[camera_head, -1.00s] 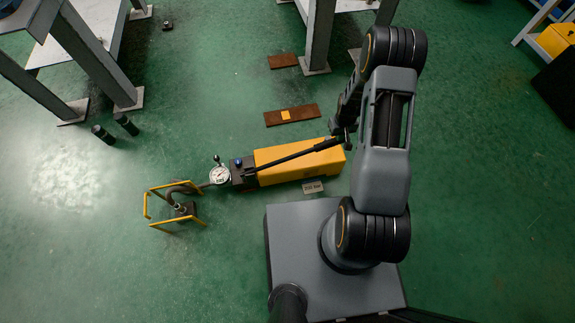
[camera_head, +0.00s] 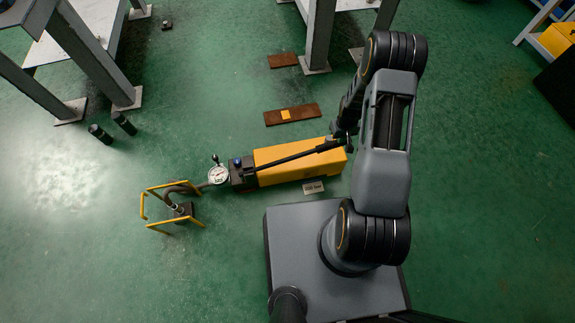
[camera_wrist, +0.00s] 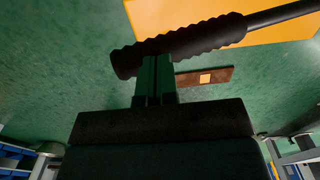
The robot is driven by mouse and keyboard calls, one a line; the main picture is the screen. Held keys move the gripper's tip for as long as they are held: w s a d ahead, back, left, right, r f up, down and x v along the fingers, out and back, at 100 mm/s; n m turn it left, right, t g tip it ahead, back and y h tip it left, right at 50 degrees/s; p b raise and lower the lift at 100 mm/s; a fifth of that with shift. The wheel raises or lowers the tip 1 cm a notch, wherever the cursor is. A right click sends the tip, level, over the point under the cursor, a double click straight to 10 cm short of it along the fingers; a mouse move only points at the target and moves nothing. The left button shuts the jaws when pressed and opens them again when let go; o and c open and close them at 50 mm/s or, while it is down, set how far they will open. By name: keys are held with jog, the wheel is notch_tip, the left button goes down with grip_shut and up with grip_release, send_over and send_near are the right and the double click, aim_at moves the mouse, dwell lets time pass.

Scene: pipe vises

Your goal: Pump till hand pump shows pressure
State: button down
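The hand pump lies on the green floor in the head view, with a yellow body (camera_head: 290,163), a black lever handle (camera_head: 300,157) and a round white gauge (camera_head: 218,174) at its left end. The gauge's needle is too small to read. My gripper (camera_head: 349,139) is at the handle's right end, partly hidden by my arm. In the wrist view, the ribbed black handle grip (camera_wrist: 185,45) crosses the tips of my gripper (camera_wrist: 158,66). The fingers are together with only a thin seam between them. They appear to touch the grip's side rather than enclose it.
A yellow frame (camera_head: 172,207) stands left of the gauge. A rusty plate (camera_head: 292,114) lies behind the pump. Table legs (camera_head: 320,40) stand at the back.

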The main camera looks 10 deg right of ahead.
jog(key=shift+d+f+b, duration=0.15)
jog(key=shift+f+b, duration=0.35)
jog(key=shift+f, duration=0.2)
jog(key=shift+r, duration=0.15)
jog(key=shift+a+r+p, duration=0.25)
jog(key=shift+r+p, duration=0.45)
jog(key=shift+r, duration=0.15)
jog(key=shift+a+r+p, duration=0.25)
jog(key=shift+r+p, duration=0.45)
jog(key=shift+r, duration=0.2)
jog(key=shift+a+r+p, duration=0.25)
jog(key=shift+r+p, duration=0.45)
jog(key=shift+r, duration=0.15)
notch_tip(320, 180, up, 5)
jog(key=p, duration=0.3)
jog(key=shift+p, duration=0.35)
